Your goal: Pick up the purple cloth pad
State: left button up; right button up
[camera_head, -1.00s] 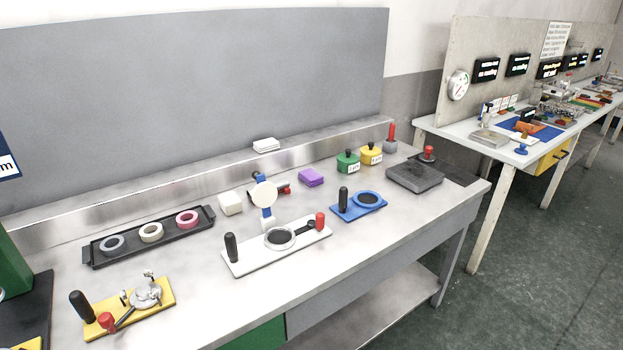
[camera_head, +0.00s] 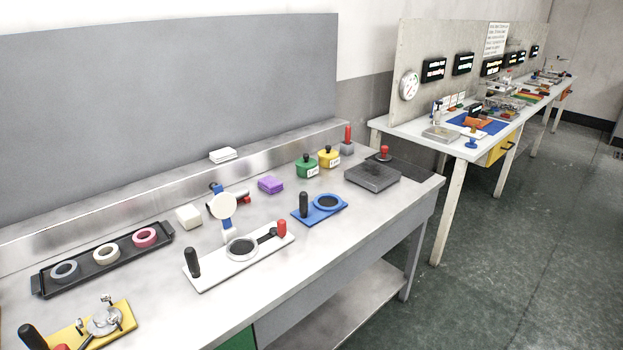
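The purple cloth pad (camera_head: 270,185) lies on the grey workbench (camera_head: 349,231), toward its back edge. It sits right of a white block and a stand with a round white disc, and behind the blue plate. Nothing covers it and nothing touches it that I can see. Neither of my grippers is in the head view.
Near the pad are a white block (camera_head: 189,217), a round-disc stand (camera_head: 223,206), a blue plate with a black handle (camera_head: 320,207), green (camera_head: 306,168) and yellow (camera_head: 328,158) pots and a dark square plate (camera_head: 372,177). Open floor (camera_head: 480,270) lies at right.

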aim_at(271, 185)
jog(key=i+l+u, duration=0.15)
jog(key=i+l, duration=0.2)
jog(key=i+l+u, duration=0.15)
jog(key=i+l, duration=0.15)
jog(key=l, duration=0.2)
jog(key=i+l+u, duration=0.15)
jog(key=l, duration=0.3)
jog(key=i, duration=0.1)
